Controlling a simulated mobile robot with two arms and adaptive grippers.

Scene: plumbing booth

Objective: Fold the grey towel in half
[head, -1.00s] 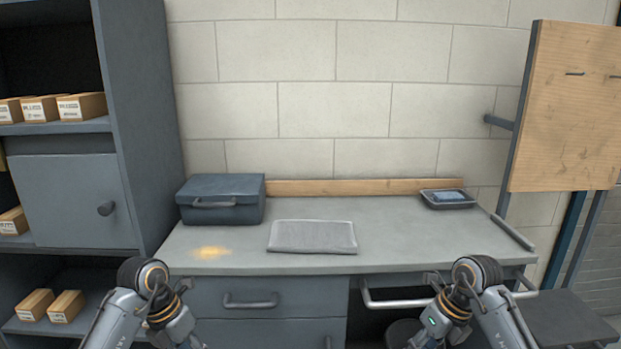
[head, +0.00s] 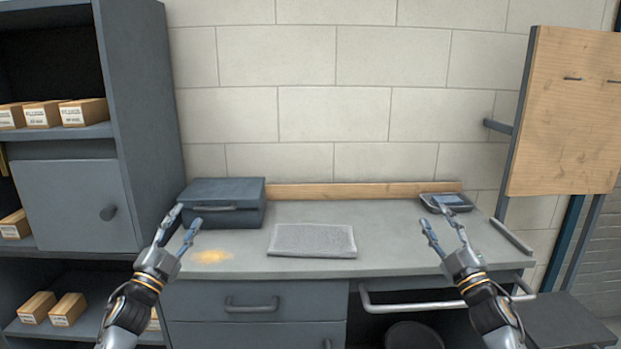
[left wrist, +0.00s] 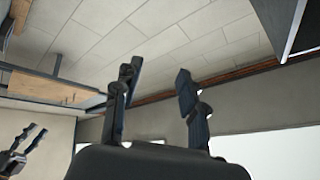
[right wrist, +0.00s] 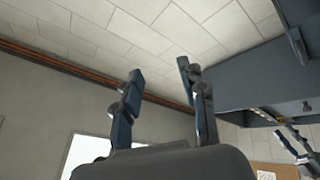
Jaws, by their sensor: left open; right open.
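The grey towel (head: 312,240) lies flat on the workbench near the middle of its front part, as a rectangle. My left gripper (head: 184,217) is open and empty, raised at the left of the towel, in front of the blue-grey toolbox. My right gripper (head: 436,223) is open and empty, raised at the right of the towel. Both are apart from the towel. The left wrist view shows the left gripper's spread fingers (left wrist: 157,85); the right wrist view shows the right gripper's spread fingers (right wrist: 160,82). Neither wrist view shows the towel.
The toolbox (head: 222,203) stands at the back left of the workbench (head: 385,255). A small dark tray (head: 447,202) sits at the back right. A yellowish stain (head: 211,257) marks the bench at left. A tall cabinet (head: 145,130) stands left, a wooden board (head: 566,115) right.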

